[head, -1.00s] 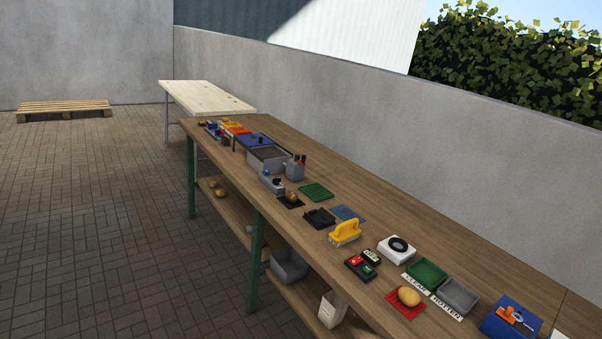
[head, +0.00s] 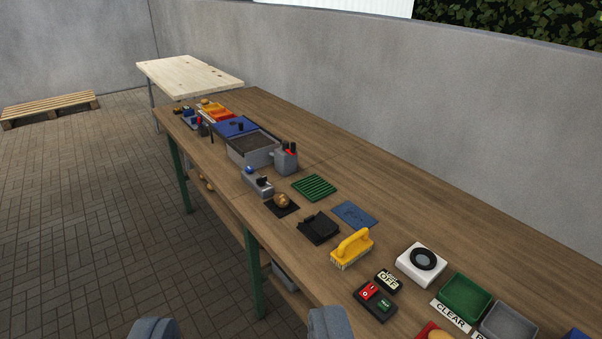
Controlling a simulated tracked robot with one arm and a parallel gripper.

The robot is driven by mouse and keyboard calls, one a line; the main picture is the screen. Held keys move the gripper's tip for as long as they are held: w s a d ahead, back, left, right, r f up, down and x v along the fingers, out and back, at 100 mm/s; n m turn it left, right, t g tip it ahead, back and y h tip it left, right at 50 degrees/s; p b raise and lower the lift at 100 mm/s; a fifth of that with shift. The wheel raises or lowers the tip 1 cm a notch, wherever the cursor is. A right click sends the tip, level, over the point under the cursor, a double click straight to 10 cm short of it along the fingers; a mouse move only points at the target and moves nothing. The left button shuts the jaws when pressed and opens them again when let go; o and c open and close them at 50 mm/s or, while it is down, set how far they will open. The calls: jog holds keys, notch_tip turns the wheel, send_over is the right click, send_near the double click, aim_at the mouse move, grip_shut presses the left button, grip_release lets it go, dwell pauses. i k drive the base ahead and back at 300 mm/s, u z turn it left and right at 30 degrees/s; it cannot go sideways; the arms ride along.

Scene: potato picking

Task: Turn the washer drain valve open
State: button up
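A grey box with a blue lid (head: 236,127), which looks like the washer (head: 252,152), stands on the long wooden table towards its far end. A small grey container with red and black parts (head: 286,161) sits at its right end. A grey block with a blue knob and a black part (head: 257,183) lies in front of it. Which part is the drain valve, and how it is turned, I cannot tell at this size. My gripper (head: 241,327) shows as two grey fingers, wide apart and empty, at the bottom edge, well short of the washer.
On the table (head: 400,205) are a potato on a black mat (head: 282,203), a green rack (head: 314,187), a black tray (head: 318,228), a yellow brush (head: 352,248), a switch box (head: 375,300) and a green tray (head: 466,298). A concrete wall (head: 400,90) runs behind. Paved floor lies left.

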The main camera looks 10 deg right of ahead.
aim_at(261, 182)
jog(key=u, duration=0.15)
jog(key=k, duration=0.85)
jog(key=z, duration=0.1)
jog(key=i, duration=1.75)
jog(key=u, duration=0.3)
jog(key=i, duration=1.4)
jog(key=u, duration=0.05)
